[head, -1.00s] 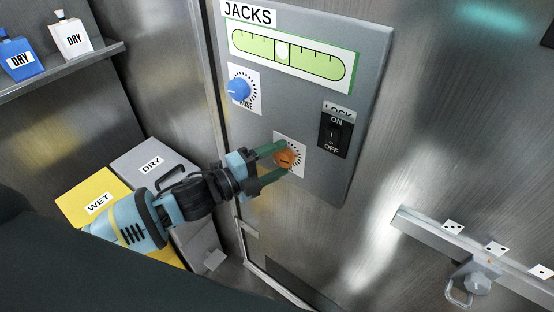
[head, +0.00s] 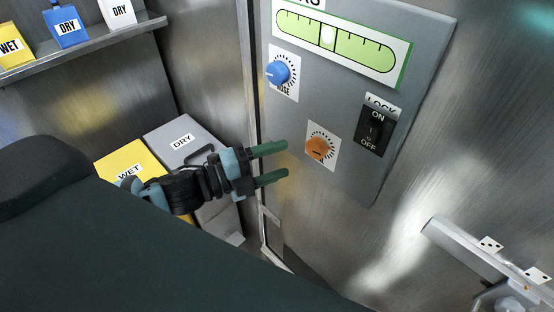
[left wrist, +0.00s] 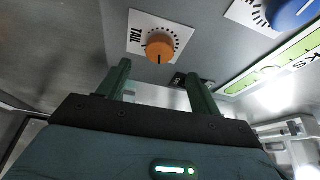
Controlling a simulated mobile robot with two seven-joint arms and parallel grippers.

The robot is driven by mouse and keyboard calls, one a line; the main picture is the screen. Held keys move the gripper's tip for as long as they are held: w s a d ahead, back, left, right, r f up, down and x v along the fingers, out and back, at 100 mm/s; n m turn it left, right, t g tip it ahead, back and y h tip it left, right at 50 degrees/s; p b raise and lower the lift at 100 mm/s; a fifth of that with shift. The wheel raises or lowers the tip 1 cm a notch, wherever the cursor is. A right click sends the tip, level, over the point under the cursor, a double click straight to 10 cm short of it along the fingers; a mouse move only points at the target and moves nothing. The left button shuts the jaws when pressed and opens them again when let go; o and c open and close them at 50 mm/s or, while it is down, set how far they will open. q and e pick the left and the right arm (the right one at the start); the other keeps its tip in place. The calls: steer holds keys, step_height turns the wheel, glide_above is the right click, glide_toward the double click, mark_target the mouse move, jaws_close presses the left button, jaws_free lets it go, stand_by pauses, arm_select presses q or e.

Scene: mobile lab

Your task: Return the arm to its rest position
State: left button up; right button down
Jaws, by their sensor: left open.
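My left gripper (head: 278,163) is open and empty, with its two green fingers apart. In the head view it is just left of the orange knob (head: 319,147) on the grey jacks panel (head: 345,180), not touching it. The left wrist view shows the open fingers (left wrist: 158,88) below the orange knob (left wrist: 160,48), with a clear gap between them. My left arm reaches in from the left. My right gripper is not in view.
The panel also carries a blue knob (head: 277,72), a green level gauge (head: 328,40) and a lock switch (head: 374,130). Yellow (head: 127,160) and grey (head: 186,150) bins stand behind my arm. A rail (head: 465,250) juts out at right.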

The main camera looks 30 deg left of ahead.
arm_select(q)
steer(key=s+a+f+n+y, duration=0.1)
steer(key=s+f+n+y, duration=0.3)
steer(key=f+n, duration=0.4)
steer(key=s+f+n+y, duration=0.3)
steer(key=f+n, duration=0.4)
steer(key=f, duration=0.3)
steer(key=s+f+n+g+y, duration=0.3)
steer(key=s+f+n, duration=0.5)
steer(key=s+f, duration=0.4)
steer(key=s+g, duration=0.1)
steer(key=s, duration=0.1)
steer(key=shift+s+a+f+n, duration=0.15)
steer(key=shift+s+f+n, duration=0.2)
steer(key=shift+s+n, duration=0.05)
stand_by(0.4)
